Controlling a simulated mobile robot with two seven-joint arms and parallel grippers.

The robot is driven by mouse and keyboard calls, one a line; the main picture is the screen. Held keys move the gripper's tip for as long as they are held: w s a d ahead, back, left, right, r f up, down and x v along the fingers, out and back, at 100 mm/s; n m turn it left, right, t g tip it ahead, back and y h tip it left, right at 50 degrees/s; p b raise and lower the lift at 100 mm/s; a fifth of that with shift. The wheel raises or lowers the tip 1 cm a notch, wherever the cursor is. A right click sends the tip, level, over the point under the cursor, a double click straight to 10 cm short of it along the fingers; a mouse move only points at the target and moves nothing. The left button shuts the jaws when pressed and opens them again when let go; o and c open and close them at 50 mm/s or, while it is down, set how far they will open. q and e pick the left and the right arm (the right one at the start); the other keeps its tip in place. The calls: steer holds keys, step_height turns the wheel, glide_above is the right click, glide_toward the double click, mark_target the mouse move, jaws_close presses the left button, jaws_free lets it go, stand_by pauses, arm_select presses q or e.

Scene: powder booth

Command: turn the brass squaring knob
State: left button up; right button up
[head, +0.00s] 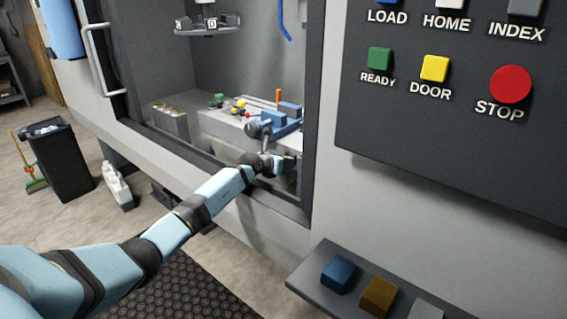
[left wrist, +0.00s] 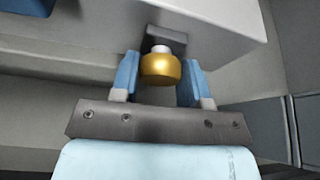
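The brass squaring knob (left wrist: 160,68) shows in the left wrist view as a round gold knob on a short white stem below a pale block. My left gripper (left wrist: 160,80) has its two blue fingers on either side of the knob. A small gap shows on each side, wider on the right, so the fingers look open around it. In the head view my left arm reaches through the booth opening, with the left gripper (head: 282,163) beside the worktable's front. The knob cannot be made out there. My right gripper is in neither view.
The booth's dark opening frame (head: 309,120) stands right of my left arm. The worktable (head: 225,122) holds a blue vise (head: 272,126) and small coloured parts. A button panel (head: 450,130) fills the upper right. A shelf (head: 310,275) with coloured blocks juts out below.

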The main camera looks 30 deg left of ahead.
arm_select(q)
steer(key=n+h, duration=0.2)
steer(key=n, duration=0.1)
steer(key=shift+a+f, duration=0.1)
steer(key=shift+a, duration=0.05)
stand_by(0.3)
steer(key=o, duration=0.9)
steer(key=shift+s, duration=0.1)
steer(key=p+v, duration=0.2)
steer(key=v, duration=1.1)
steer(key=shift+s+a, duration=0.2)
steer(key=shift+s, duration=0.1)
